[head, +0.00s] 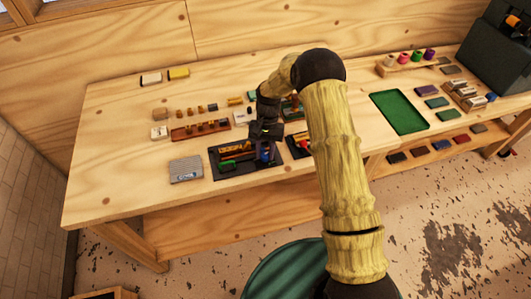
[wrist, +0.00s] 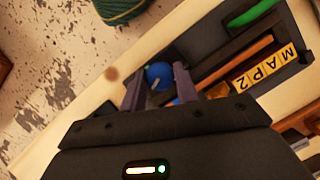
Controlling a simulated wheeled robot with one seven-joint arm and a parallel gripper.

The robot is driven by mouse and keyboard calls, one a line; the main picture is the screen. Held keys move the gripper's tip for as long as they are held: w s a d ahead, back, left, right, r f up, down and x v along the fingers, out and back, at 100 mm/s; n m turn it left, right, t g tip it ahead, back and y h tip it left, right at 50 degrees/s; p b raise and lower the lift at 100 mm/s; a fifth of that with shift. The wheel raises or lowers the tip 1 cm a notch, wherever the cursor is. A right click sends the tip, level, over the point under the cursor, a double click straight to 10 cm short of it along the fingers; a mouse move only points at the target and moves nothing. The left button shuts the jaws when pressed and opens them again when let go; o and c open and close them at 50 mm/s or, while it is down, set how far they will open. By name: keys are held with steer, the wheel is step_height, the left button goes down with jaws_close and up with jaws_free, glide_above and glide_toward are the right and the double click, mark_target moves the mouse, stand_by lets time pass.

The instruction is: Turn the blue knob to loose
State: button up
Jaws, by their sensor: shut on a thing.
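The blue knob (wrist: 158,74) is round with a pale mark on its face. In the wrist view it sits between the two fingers of my gripper (wrist: 160,86), which is shut on it. In the head view the blue knob (head: 266,156) shows small under my gripper (head: 265,146), partly hidden by it. The knob is at the right end of a dark tray-like fixture (head: 230,171). This fixture also holds a green piece (wrist: 252,13) and yellow letter tiles (wrist: 266,70) reading "MAP2". Any loose or tight label by the knob is not readable.
A second dark fixture (head: 292,146) stands close on the right, partly behind my arm. A brown rack (head: 200,130) is behind. A green tray (head: 400,112) lies farther right. The table's front edge is close to the fixture.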

steer(key=n, duration=0.1)
steer(key=n+h+b, duration=0.1)
steer(key=n, duration=0.1)
steer(key=shift+w+a+n+h, duration=0.1)
steer(key=shift+a+n+h, duration=0.05)
steer(key=shift+n+h, duration=0.15)
steer(key=n+h, duration=0.1)
steer(key=n, duration=0.2)
steer(key=shift+a+n+t, duration=0.1)
steer(key=shift+n+t, duration=0.2)
steer(key=shift+t, duration=0.1)
steer(key=n+t+h, duration=0.1)
steer(key=n, duration=0.2)
steer(key=n+h+b, duration=0.1)
steer(key=n, duration=0.2)
steer(key=shift+s+a+n+t, duration=0.15)
steer(key=shift+s+n+t, duration=0.05)
steer(key=shift+n+t, duration=0.2)
steer(key=o, duration=1)
steer(key=shift+c, duration=0.2)
steer(key=b+v, duration=0.2)
steer(key=v, duration=1.5)
steer(key=shift+b, duration=0.35)
